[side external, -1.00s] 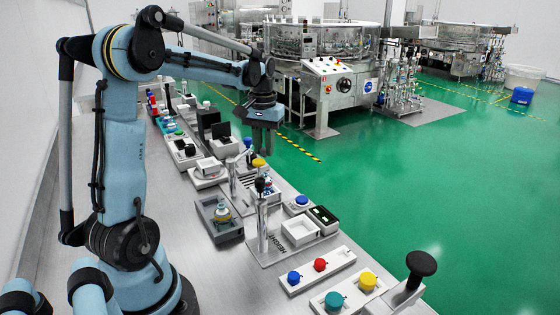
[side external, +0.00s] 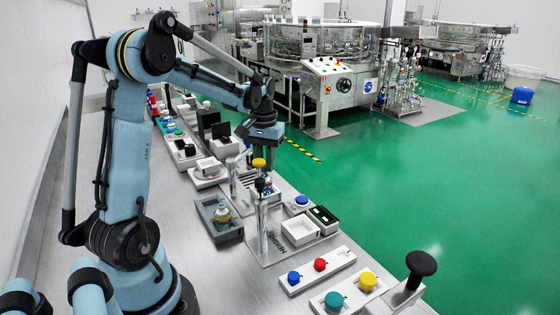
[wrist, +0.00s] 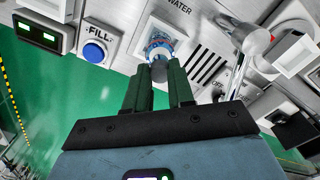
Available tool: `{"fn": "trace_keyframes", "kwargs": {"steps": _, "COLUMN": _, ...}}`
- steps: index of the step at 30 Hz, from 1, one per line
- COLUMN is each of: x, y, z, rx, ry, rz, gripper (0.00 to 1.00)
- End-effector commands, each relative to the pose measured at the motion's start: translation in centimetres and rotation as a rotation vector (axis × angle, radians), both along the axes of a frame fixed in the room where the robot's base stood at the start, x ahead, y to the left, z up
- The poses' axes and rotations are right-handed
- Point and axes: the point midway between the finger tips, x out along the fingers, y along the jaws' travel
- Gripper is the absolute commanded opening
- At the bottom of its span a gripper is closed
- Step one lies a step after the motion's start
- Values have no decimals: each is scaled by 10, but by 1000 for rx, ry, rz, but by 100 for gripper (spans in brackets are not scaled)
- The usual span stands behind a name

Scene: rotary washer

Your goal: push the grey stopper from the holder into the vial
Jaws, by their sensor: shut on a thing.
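My gripper (wrist: 158,68) points down at the water station, and its dark green fingers are shut on a small grey piece (wrist: 158,74), which looks like the grey stopper. A vial with blue and red markings (wrist: 160,44) stands just beyond the fingertips in the wrist view. Whether the grey piece touches the vial's mouth cannot be told. I cannot make out a separate stopper holder.
A metal spout (wrist: 252,40) stands close to the right of the vial in the wrist view. A blue fill button (wrist: 93,52) and a green-lit display (wrist: 38,34) lie to the left. A black-knobbed lever (side external: 421,263) and coloured buttons are nearer the side camera.

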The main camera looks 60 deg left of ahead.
Motion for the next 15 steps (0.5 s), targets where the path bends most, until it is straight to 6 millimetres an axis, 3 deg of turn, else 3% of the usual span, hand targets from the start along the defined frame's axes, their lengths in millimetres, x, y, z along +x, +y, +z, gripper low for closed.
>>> {"fn": "trace_keyframes", "kwargs": {"steps": 15, "x": 0, "y": 0, "z": 6, "rx": 0, "ry": 0, "rz": 0, "gripper": 0}}
